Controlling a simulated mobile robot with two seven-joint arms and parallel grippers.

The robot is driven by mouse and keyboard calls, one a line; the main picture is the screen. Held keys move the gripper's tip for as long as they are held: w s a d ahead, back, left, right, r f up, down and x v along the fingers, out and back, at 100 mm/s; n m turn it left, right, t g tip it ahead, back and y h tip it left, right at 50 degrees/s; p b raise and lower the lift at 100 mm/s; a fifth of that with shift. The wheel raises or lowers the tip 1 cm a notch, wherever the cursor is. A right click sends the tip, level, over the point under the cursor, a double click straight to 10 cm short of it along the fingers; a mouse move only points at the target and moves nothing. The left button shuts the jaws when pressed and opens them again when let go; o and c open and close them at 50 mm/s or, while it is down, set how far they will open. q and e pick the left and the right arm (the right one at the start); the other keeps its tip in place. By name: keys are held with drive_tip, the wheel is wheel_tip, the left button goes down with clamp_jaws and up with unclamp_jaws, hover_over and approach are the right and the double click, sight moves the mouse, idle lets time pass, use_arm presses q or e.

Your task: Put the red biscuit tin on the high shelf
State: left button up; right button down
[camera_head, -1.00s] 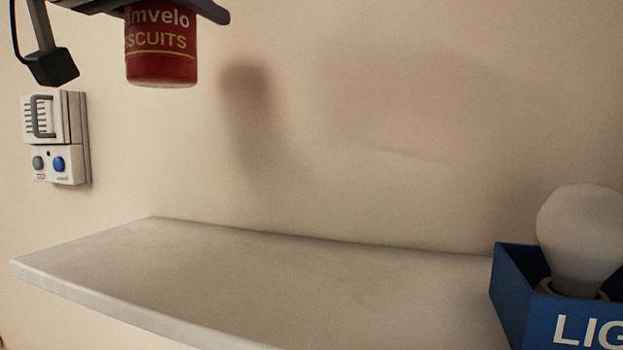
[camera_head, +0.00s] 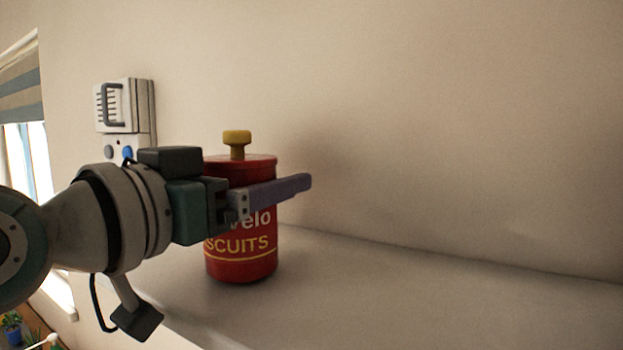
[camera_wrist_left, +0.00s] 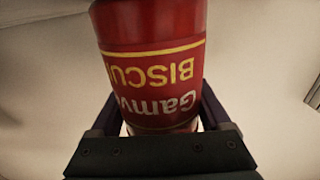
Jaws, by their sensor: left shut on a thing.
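The red biscuit tin (camera_head: 240,262) has a yellow knob on its lid and yellow and white lettering. It is upright at the left part of the high shelf (camera_head: 400,300); I cannot tell whether its base touches the shelf or is just above it. My left gripper (camera_head: 275,190) comes in from the left and is shut on the tin's upper body, with one purple finger across its front. In the left wrist view the tin (camera_wrist_left: 150,75) sits between both fingers, its lettering upside down. My right gripper is not in view.
A white wall box (camera_head: 115,105) with a handle and knobs hangs behind my arm. A window with a striped blind (camera_head: 20,85) is at the far left, with plants (camera_head: 14,325) low below it. The shelf right of the tin is clear, up to the wall.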

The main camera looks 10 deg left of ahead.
use_arm(q)
drive_tip(key=shift+f, duration=0.15)
drive_tip(key=o, duration=1.3)
